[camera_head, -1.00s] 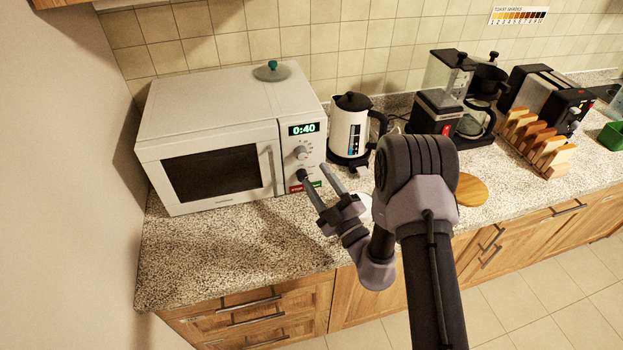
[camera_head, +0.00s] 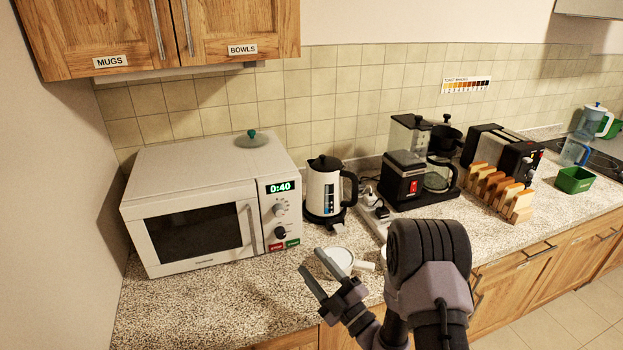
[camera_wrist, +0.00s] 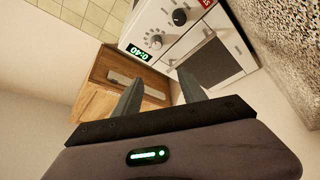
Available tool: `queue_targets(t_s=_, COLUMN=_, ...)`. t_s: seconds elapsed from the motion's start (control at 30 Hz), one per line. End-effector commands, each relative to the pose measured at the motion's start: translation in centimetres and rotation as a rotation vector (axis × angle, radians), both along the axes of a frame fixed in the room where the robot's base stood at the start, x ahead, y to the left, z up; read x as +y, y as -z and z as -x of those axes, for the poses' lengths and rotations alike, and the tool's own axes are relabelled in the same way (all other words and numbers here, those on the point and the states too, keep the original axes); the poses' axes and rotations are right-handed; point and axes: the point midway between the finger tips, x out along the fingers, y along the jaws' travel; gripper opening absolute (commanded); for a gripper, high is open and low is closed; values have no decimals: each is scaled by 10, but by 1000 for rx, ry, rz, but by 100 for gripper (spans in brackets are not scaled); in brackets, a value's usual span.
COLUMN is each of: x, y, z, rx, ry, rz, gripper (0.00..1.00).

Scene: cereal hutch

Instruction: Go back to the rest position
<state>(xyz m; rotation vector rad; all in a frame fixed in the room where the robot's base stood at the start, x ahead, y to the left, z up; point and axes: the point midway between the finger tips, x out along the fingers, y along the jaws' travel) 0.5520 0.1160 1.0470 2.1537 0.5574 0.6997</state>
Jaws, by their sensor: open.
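My gripper (camera_head: 314,271) is open and empty in the head view. It is raised in front of the counter, to the right of the microwave's front. In the wrist view my gripper (camera_wrist: 167,88) shows its two fingers spread apart with nothing between them. The white microwave (camera_head: 197,200) stands at the left with its door shut and its green display reading 0:40. It also shows tilted in the wrist view (camera_wrist: 190,45). A white mug (camera_head: 338,262) is on the counter, partly hidden behind the fingers.
A white kettle (camera_head: 324,192), a coffee maker (camera_head: 406,172), a toaster (camera_head: 500,148) and a toast rack (camera_head: 497,190) stand along the counter. Wall cabinets (camera_head: 240,33) hang above the microwave. Bare granite counter (camera_head: 200,305) shows before the microwave.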

Motion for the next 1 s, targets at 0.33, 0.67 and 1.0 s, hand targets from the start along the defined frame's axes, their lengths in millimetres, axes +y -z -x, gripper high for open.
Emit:
queue_targets(t_s=0.33, x=103, y=-126, z=236, rx=-1394, ry=-731, rz=1048, gripper=49)
queue_targets(t_s=0.67, x=-50, y=-89, z=301, rx=1925, ry=914, rz=-1203, gripper=49)
queue_targets(t_s=1.0, x=-78, y=-104, z=294, rx=1689, ry=857, rz=-1012, gripper=49)
